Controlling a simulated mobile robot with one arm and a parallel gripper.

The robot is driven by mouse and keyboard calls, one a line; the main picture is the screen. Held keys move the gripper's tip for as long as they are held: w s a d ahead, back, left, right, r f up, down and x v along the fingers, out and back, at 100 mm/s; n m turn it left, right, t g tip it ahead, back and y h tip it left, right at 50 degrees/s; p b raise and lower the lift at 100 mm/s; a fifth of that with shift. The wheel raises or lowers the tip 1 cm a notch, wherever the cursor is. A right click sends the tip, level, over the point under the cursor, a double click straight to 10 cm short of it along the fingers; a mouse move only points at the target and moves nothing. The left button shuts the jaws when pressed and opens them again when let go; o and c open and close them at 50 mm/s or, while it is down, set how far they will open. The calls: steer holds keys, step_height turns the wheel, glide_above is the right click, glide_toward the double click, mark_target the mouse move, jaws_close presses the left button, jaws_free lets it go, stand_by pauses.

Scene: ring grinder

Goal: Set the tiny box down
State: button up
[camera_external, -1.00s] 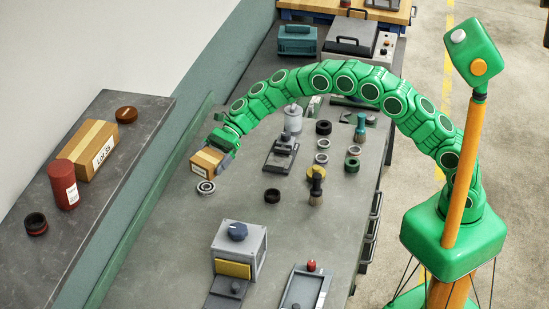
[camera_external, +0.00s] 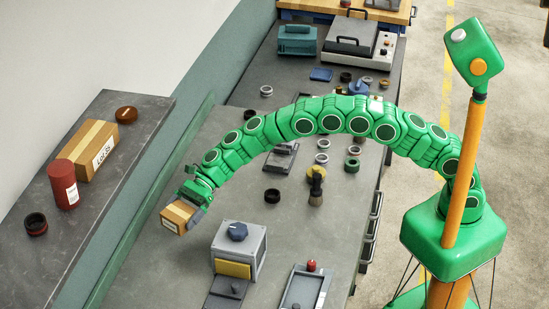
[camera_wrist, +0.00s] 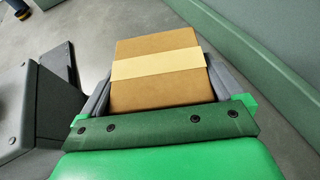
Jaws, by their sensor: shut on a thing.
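The tiny box is a small brown carton with a pale tape band. In the external view the tiny box (camera_external: 177,216) is at the left of the workbench, left of the grey machine with the blue knob. My gripper (camera_external: 190,207) is shut on it, with the fingers at its sides. In the wrist view the box (camera_wrist: 158,88) sits between the two grey fingers of my gripper (camera_wrist: 160,90). Its underside is hidden, so I cannot tell whether it touches the bench.
The grey machine (camera_external: 238,250) stands right of the box. A shelf (camera_external: 115,200) at the left holds a larger carton (camera_external: 97,150), a red can (camera_external: 64,185) and dark rings. Several rings and a brush (camera_external: 316,188) stand mid-bench. Bare bench (camera_external: 165,270) lies in front of the box.

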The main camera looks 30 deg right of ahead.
mark_target(185, 236)
steer(key=shift+f, duration=3.3)
steer(key=shift+f, duration=0.1)
steer(key=o, duration=0.8)
steer(key=shift+w+d+r, duration=0.15)
steer(key=shift+d+r, duration=0.1)
steer(key=shift+d, duration=0.05)
steer(key=v, duration=1)
steer(key=shift+f, duration=0.1)
steer(key=shift+w+d+r, duration=0.25)
steer(key=shift+d+r, duration=0.05)
steer(key=shift+d, duration=0.3)
